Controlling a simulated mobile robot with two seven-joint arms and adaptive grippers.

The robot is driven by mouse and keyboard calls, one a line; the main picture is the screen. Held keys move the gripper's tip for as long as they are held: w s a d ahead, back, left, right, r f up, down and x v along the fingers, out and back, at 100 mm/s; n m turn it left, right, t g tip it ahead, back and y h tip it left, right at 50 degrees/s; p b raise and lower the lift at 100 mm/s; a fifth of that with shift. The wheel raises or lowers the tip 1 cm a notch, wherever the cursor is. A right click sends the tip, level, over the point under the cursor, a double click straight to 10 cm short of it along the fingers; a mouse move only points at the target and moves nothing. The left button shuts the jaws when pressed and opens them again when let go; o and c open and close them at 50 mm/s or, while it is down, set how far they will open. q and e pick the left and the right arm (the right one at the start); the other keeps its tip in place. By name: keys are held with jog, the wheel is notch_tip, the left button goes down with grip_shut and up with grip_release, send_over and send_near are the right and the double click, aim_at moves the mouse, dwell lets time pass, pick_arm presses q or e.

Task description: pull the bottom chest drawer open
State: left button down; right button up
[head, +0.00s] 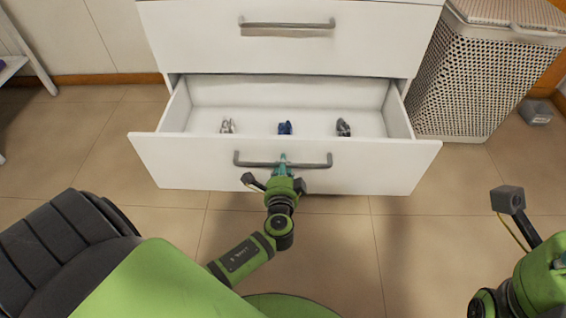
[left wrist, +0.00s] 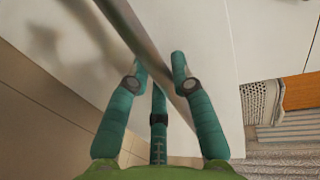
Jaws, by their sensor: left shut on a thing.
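The bottom chest drawer (head: 200,165) is white and stands pulled out, with its inside showing. Its grey bar handle (head: 310,163) runs across the front panel. My left gripper (head: 283,163) is at the middle of this handle, with its teal fingers shut around the bar. In the left wrist view the handle (left wrist: 130,28) runs slantwise between the fingers of my left gripper (left wrist: 160,75). The inner contact of the fingertips is partly hidden. My right arm shows at the lower right of the head view, but its fingers are out of the picture.
Three small items lie in the drawer: a silvery one (head: 228,126), a blue one (head: 285,128) and a dark one (head: 343,128). The drawer above (head: 200,45) is closed. A white laundry basket (head: 475,85) stands right of the chest. Tiled floor (head: 340,240) lies clear in front.

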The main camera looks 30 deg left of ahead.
pick_arm(q)
jog(key=c, duration=1.1)
grip_release()
jog(key=shift+o, duration=0.2)
jog(key=v, duration=1.2)
jog(key=shift+r, duration=0.1)
